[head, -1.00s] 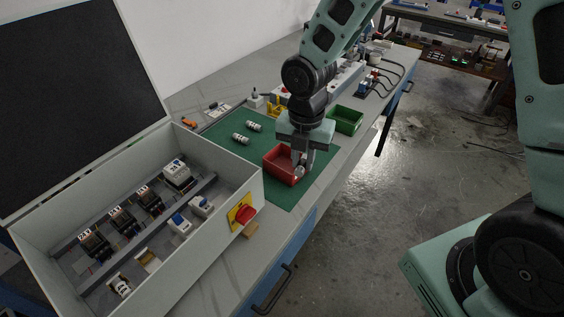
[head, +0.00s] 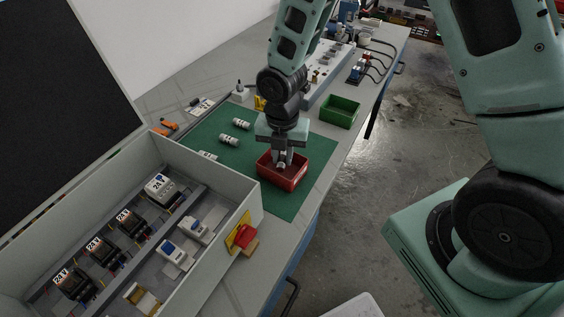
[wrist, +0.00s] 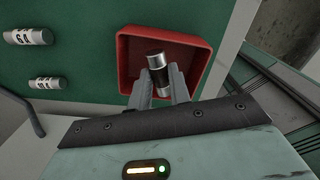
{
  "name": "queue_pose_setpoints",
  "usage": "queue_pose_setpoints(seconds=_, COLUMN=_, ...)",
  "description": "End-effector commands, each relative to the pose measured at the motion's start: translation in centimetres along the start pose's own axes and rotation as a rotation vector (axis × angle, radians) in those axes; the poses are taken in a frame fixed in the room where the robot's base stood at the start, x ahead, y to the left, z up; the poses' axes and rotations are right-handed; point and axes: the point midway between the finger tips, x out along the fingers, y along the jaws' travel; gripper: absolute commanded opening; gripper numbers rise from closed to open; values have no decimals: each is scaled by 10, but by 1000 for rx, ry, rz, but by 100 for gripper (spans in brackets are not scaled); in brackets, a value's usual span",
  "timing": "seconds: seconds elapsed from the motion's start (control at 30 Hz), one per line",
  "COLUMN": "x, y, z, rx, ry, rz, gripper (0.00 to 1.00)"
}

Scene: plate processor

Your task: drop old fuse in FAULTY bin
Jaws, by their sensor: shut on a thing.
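The red bin (head: 299,179) stands on the green mat in the head view. It also shows in the wrist view (wrist: 129,62); no label on it is readable. My gripper (head: 283,162) points down over the bin's opening and is shut on the old fuse (wrist: 157,61). The fuse is a small cylinder with a dark band and silvery ends. In the wrist view it sits between my two fingertips (wrist: 162,82), in front of the bin's interior. I cannot tell whether it touches the bin floor.
Two pale fuses (head: 235,138) lie on the green mat (head: 205,133) left of the bin. A green bin (head: 341,110) stands behind right. The open grey cabinet (head: 252,200), with a red switch on its side, is at front left.

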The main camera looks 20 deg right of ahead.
Motion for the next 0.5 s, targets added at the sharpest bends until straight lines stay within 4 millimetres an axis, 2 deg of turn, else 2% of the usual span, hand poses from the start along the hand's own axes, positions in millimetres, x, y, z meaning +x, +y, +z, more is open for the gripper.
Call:
queue_pose_setpoints(seconds=0.2, x=30, y=0, z=-1, rx=-1, ry=2, rz=-3, gripper=0)
queue_pose_setpoints(seconds=0.5, x=33, y=0, z=0, rx=0, ry=0, rz=0, gripper=0)
